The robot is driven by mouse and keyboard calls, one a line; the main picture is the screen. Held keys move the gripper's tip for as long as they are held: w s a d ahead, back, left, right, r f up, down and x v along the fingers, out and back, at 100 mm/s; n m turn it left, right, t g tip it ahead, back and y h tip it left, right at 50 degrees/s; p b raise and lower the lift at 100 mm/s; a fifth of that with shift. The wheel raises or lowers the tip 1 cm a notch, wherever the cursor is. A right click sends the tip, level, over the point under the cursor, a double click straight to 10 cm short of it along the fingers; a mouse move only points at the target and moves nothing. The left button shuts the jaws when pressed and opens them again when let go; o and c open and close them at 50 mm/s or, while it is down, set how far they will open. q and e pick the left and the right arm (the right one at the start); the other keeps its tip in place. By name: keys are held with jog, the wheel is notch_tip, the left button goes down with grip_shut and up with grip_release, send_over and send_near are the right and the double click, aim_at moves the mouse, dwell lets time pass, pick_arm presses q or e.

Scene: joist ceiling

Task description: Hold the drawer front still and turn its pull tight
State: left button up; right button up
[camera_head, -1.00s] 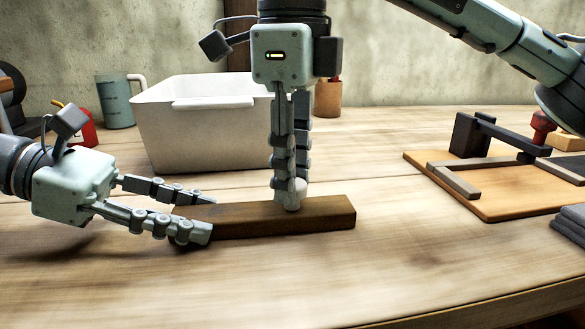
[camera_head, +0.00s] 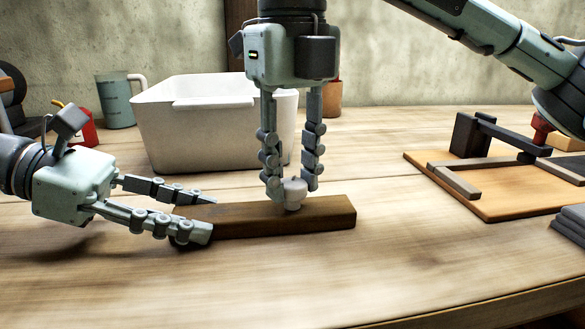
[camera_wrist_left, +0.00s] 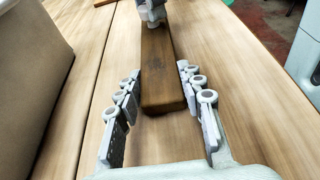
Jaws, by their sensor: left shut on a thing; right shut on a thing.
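The drawer front, a dark brown wooden bar (camera_head: 330,212), lies flat on the table and also shows in the left wrist view (camera_wrist_left: 160,65). My left gripper (camera_head: 208,214) is shut on its left end, one finger along each long side. The pull, a small pale knob (camera_head: 294,194), stands on top of the bar near its middle. My right gripper (camera_head: 291,188) points straight down and is shut on the pull, with a finger at each side. In the left wrist view the pull is mostly hidden by my right gripper (camera_wrist_left: 152,14).
A white bin (camera_head: 200,125) stands behind the bar, with a blue-grey mug (camera_head: 116,102) to its left. A wooden board with a dark clamp-like fixture (camera_head: 480,198) lies at the right. The table in front of the bar is clear.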

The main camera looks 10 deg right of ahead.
aim_at(292, 181)
dwell(0.4)
jog(key=o, duration=1.2)
jog(key=shift+c, duration=0.2)
notch_tip(292, 181, up, 12)
pick_arm(q)
jog(key=o, duration=1.4)
